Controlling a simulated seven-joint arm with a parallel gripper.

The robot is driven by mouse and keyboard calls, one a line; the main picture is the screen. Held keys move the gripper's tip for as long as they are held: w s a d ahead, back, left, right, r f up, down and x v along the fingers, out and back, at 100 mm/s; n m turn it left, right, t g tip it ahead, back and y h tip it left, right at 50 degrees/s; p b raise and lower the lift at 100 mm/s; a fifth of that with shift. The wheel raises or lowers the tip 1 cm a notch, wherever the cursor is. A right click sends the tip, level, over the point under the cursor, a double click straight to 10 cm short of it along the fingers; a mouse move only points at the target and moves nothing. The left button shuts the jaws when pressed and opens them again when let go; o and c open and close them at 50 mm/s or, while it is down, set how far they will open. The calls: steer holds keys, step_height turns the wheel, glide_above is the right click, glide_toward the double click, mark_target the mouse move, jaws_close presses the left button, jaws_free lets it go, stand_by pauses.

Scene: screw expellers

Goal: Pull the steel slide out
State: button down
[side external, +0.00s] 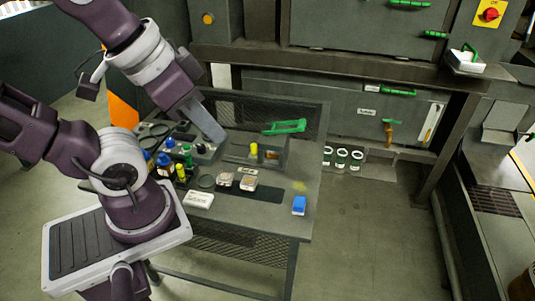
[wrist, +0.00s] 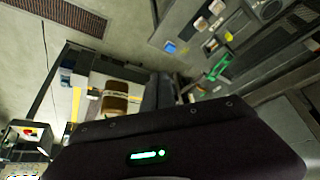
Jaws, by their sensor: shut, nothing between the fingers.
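I cannot tell for certain which part is the steel slide. Candidates are the grey panels of the machine at the back, where green handles (side external: 398,92) show, one of them on the lower panel beside a small white label (side external: 367,112). My gripper (side external: 212,128) is in the side view above the table's back left part, pointing down and right. It is shut and empty, well apart from the lower panel. In the wrist view my gripper (wrist: 158,92) is dark and covers the lower middle.
A dark table (side external: 270,222) carries bottles, small dishes, a blue block (side external: 299,205) and a green-handled piece (side external: 285,127). Several white-rimmed jars (side external: 342,158) stand by the machine. A dark post (side external: 452,150) rises at right. Floor between table and post is clear.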

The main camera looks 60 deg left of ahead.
steer(key=c, duration=1.8)
jaws_free()
steer(key=shift+r, duration=0.15)
steer(key=shift+c, duration=0.2)
steer(key=o, duration=0.6)
step_height(320, 180, up, 4)
steer(key=shift+w+r, duration=0.1)
steer(key=shift+r, duration=0.1)
steer(key=w+a+r+m+g, duration=0.1)
steer(key=w+a+r, duration=0.3)
steer(key=w, duration=0.2)
steer(key=w+a+r+m+g, duration=0.1)
steer(key=w+a+r, duration=0.25)
steer(key=w, duration=0.35)
steer(key=m+g, duration=0.4)
glide_above(254, 145)
step_height(254, 145, down, 8)
step_height(254, 145, down, 38)
steer(key=shift+a+r, duration=0.1)
